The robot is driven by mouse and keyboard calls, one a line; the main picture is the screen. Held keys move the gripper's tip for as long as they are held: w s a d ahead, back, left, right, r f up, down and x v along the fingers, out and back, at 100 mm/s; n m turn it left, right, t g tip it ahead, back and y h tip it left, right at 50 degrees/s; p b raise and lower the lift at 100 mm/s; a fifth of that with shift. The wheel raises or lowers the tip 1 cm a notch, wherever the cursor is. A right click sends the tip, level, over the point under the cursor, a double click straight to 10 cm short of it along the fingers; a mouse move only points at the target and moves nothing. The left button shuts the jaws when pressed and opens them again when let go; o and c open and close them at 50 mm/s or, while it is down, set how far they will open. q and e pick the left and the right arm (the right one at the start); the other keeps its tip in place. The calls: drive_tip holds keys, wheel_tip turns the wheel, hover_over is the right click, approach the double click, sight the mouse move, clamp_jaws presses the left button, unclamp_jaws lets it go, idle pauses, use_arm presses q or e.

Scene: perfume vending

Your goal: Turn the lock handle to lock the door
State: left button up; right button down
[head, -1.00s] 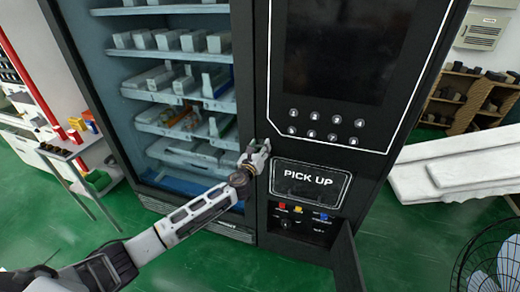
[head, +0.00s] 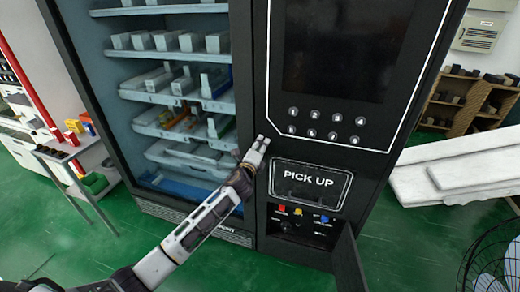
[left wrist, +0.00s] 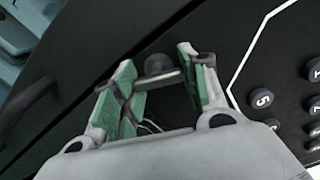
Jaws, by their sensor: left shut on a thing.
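The black vending machine door (head: 262,60) looks closed, with keypad buttons and a pick-up flap on its front panel. The lock handle (left wrist: 160,78) is a small silver lever with a round end, seen in the left wrist view between my fingers. My left gripper (head: 260,143) is at the panel's left edge, just above and left of the pick-up flap. In the left wrist view my gripper (left wrist: 160,62) is shut on the handle, with green pads on both sides. In the head view the handle is hidden by the fingers. My right gripper is not in view.
The pick-up flap (head: 310,183) is right of my gripper. Below it an open compartment shows coloured parts, and its small door (head: 347,262) stands swung out. A side table (head: 75,148) stands left, white slabs (head: 455,165) right, and a fan (head: 490,265) at lower right.

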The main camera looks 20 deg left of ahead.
use_arm(q)
drive_tip(key=n, duration=0.4)
drive_tip(key=shift+r, duration=0.1)
idle(0.3)
drive_tip(key=o, duration=1)
drive_tip(key=shift+a, duration=0.1)
drive_tip(key=shift+o, duration=0.2)
drive_tip(key=shift+s, duration=0.15)
drive_tip(key=s, duration=1.1)
drive_tip(key=shift+s+a, duration=0.15)
drive_tip(key=shift+s, duration=0.2)
drive_tip(key=shift+n, duration=0.4)
